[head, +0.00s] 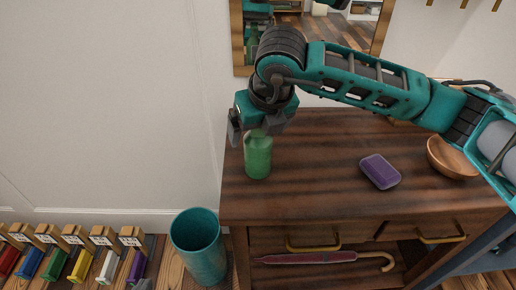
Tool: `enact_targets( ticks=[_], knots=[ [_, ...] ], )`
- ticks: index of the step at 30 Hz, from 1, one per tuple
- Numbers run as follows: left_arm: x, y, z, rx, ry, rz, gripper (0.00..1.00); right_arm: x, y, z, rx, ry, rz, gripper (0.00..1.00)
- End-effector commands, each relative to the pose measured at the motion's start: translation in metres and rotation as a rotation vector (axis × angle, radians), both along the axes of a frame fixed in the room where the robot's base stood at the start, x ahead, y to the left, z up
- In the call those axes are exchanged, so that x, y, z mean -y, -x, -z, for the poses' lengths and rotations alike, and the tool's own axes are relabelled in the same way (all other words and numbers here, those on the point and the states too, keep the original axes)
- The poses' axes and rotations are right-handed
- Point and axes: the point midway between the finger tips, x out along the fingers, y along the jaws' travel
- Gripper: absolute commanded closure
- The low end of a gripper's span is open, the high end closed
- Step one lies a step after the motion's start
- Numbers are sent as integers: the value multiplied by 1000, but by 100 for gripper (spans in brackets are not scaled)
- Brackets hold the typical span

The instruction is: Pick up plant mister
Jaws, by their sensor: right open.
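The plant mister, a translucent green bottle (258,158), stands upright near the left edge of the dark wooden cabinet top (310,190). My right gripper (254,126) comes in from the right and points down over the mister's top. Its fingers are open, one to the left of the mister's top and one to the right. The gripper hides part of the mister's head, and I cannot tell whether the fingers touch it. My left gripper is not in view.
A purple block (380,171) and a wooden bowl (452,157) are on the cabinet's right side. A mirror (352,30) hangs behind. A red umbrella (308,258) lies on the shelf below.

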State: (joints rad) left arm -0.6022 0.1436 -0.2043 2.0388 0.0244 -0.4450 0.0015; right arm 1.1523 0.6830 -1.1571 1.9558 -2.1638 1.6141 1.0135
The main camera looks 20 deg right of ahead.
Motion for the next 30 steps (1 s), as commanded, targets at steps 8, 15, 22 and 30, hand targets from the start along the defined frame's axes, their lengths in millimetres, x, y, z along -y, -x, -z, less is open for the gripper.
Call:
enact_targets(
  ticks=[8,15,22,30],
  knots=[
    [-1,-1,-1,2,-2,0,100,0,-2,4,1,-1,-1,7],
    [-2,-2,-1,5,-7,3,100,0,-2,3,1,-1,-1,29],
    [-2,-2,-1,6,-7,3,100,0,-2,3,1,-1,-1,51],
    [-2,-2,-2,6,-7,3,100,0,-2,3,1,-1,-1,77]
  ],
)
